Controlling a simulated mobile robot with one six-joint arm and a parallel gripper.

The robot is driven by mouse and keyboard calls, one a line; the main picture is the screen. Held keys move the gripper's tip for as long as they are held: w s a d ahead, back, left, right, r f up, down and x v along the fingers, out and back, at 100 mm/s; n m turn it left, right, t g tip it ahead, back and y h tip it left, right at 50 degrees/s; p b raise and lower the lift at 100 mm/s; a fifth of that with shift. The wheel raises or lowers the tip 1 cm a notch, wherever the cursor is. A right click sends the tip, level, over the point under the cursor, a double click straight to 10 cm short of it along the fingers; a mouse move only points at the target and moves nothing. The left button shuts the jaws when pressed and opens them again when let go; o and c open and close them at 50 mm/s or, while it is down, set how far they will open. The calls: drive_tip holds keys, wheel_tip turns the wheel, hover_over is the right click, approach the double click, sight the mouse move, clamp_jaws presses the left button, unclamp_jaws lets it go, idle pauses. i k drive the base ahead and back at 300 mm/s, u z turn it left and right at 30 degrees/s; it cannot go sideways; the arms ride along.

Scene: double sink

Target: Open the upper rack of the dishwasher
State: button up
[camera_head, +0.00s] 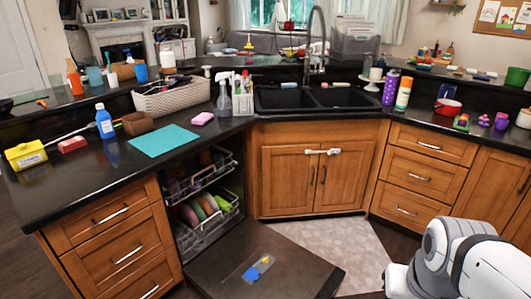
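The dishwasher is built in under the counter left of the sink. Its dark door (300,272) is folded down flat, with blue and yellow items lying on it. The upper rack (205,180) sits inside the opening, with some dishes in it. The lower rack (208,222) is below it and holds several colored plates. Both racks are partly in shadow. White and grey links of my arm show at the bottom right, well to the right of the dishwasher. My gripper is not in view.
The black double sink (315,98) is above a wooden cabinet (315,182) with a white latch across its handles. Drawers flank both sides. The counter holds a teal mat (163,140), a blue bottle (104,121) and other items. A light mat (335,245) covers floor right of the door.

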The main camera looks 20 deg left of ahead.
sight(228, 158)
drive_tip(key=z, duration=1.75)
drive_tip(key=k, duration=2.2)
drive_tip(key=u, duration=2.2)
drive_tip(key=i, duration=1)
drive_tip(key=z, duration=0.05)
